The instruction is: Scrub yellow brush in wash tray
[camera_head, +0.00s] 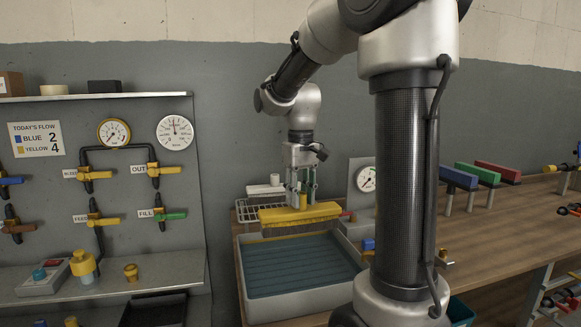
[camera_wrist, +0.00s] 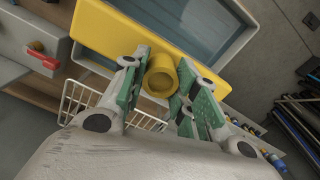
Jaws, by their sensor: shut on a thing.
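The yellow brush (camera_head: 318,211) is a long flat block with a round knob on top and bristles below. My gripper (camera_head: 301,196) points down and is shut on the knob. In the wrist view the brush (camera_wrist: 110,28) and its hollow knob sit between the green-padded fingers (camera_wrist: 162,76). The wash tray (camera_head: 243,287) is light grey with a ribbed blue inside. The brush is held level over its far end. I cannot tell whether the bristles touch the inside. The tray rim (camera_wrist: 238,48) also shows in the wrist view.
A white wire rack (camera_head: 249,210) stands behind the tray. A pressure gauge (camera_head: 366,179) is to its right. Blue, green and red brushes (camera_head: 478,174) stand on posts farther right. A valve panel (camera_head: 110,150) is at left. The wooden bench (camera_head: 480,225) is clear at the middle right.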

